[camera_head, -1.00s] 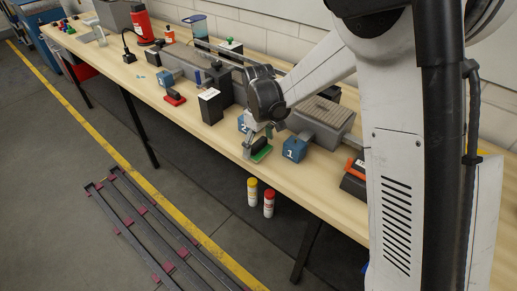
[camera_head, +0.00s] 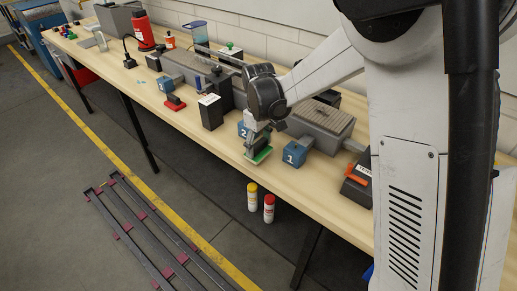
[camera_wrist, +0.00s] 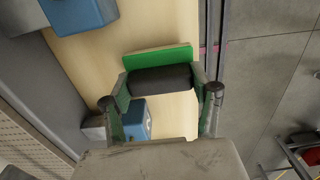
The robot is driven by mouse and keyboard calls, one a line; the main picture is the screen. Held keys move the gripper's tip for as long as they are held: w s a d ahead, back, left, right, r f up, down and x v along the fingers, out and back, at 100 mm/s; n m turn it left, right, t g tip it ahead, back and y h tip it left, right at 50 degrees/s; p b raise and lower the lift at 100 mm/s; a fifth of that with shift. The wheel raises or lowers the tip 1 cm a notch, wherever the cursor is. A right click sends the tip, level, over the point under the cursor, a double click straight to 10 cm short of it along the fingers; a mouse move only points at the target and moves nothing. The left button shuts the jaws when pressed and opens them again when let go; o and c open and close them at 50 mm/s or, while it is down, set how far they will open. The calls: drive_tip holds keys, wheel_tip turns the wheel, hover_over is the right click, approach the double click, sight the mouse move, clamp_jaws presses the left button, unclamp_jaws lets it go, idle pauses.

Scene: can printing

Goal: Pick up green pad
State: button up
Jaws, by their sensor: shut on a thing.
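The green pad (camera_head: 262,155) is at the front edge of the table in the head view, under my gripper (camera_head: 257,143). In the wrist view its green plate (camera_wrist: 157,60) lies beyond a black handle (camera_wrist: 160,79). My gripper (camera_wrist: 160,98) has one finger at each end of this handle and is shut on it. I cannot tell for sure whether the pad touches the table or hangs just above it.
Blue block 1 (camera_head: 293,155) stands right of the pad and blue block 2 (camera_head: 243,130) behind it. A black box (camera_head: 210,112) and a red pad (camera_head: 174,103) are to the left. Two bottles (camera_head: 252,196) stand below the table edge.

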sight(256, 145)
drive_tip(key=r, duration=0.2)
drive_tip(key=s+a+r, duration=0.7)
drive_tip(key=s+a, duration=0.1)
drive_tip(key=shift+a, duration=0.2)
drive_tip(key=shift+s+r, duration=0.1)
